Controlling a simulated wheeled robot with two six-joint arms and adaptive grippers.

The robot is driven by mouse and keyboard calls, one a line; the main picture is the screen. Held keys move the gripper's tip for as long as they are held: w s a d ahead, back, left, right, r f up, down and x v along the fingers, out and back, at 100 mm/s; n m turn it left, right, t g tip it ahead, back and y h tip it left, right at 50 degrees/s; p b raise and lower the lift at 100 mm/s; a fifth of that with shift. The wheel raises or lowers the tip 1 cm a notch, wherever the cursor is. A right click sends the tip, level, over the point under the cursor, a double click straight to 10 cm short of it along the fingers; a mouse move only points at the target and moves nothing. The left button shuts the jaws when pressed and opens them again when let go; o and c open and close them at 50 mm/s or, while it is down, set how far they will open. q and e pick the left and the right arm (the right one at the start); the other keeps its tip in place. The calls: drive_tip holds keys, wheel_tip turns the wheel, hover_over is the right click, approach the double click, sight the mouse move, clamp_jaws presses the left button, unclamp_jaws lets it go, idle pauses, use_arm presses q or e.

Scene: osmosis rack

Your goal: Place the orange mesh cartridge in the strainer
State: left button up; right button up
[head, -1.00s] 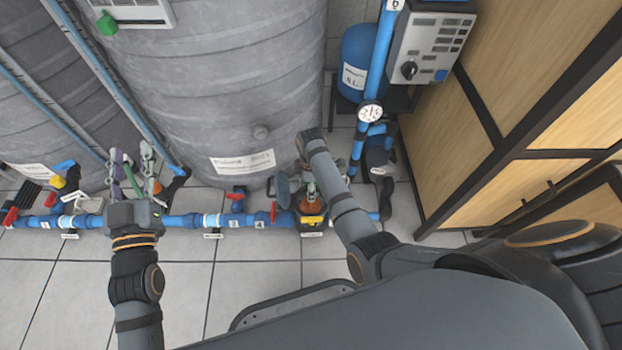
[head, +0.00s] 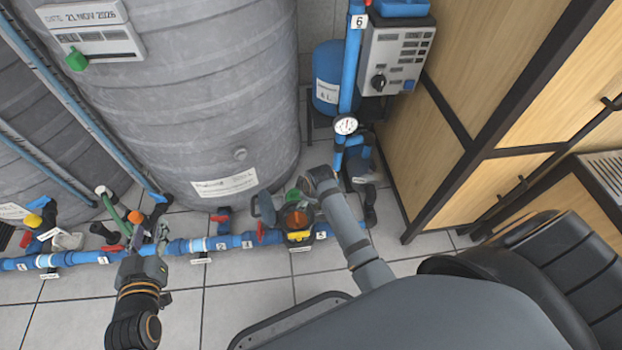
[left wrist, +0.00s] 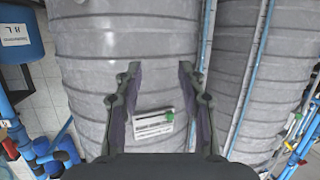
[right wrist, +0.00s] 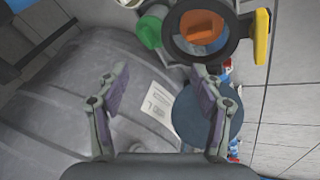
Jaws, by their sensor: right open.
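The strainer (head: 299,238) is an open dark round housing with a yellow front part, set in the blue floor pipe. The orange mesh cartridge (head: 296,219) shows within its mouth. In the right wrist view the cartridge (right wrist: 201,28) lies inside the dark ring (right wrist: 177,48); its seating depth cannot be told. My right gripper (right wrist: 158,90) is open and empty, apart from the cartridge. In the head view its fingers are hidden behind its wrist near the strainer. My left gripper (left wrist: 158,95) is open and empty; in the head view it (head: 152,238) is above the pipe at left.
A round grey-blue lid (right wrist: 208,115) stands open beside the strainer. A green piece (right wrist: 148,31) is near the ring. A large grey tank (head: 200,100) stands behind the pipe. A wooden cabinet (head: 500,90) borders the right. The tiled floor (head: 245,295) in front is clear.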

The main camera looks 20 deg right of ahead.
drive_tip(key=s+d+r+m+t, duration=0.1)
drive_tip(key=s+r+m+t, duration=0.2)
drive_tip(key=r, duration=0.7)
drive_tip(key=s+d+r+m+t, duration=0.1)
drive_tip(key=s+r+m+t, duration=0.2)
drive_tip(key=r+m+t, duration=0.3)
wheel_tip(320, 180, up, 4)
drive_tip(key=shift+s+d+f+t+y, duration=0.15)
drive_tip(key=shift+s+t+y, duration=0.1)
drive_tip(key=shift+t+y, duration=0.25)
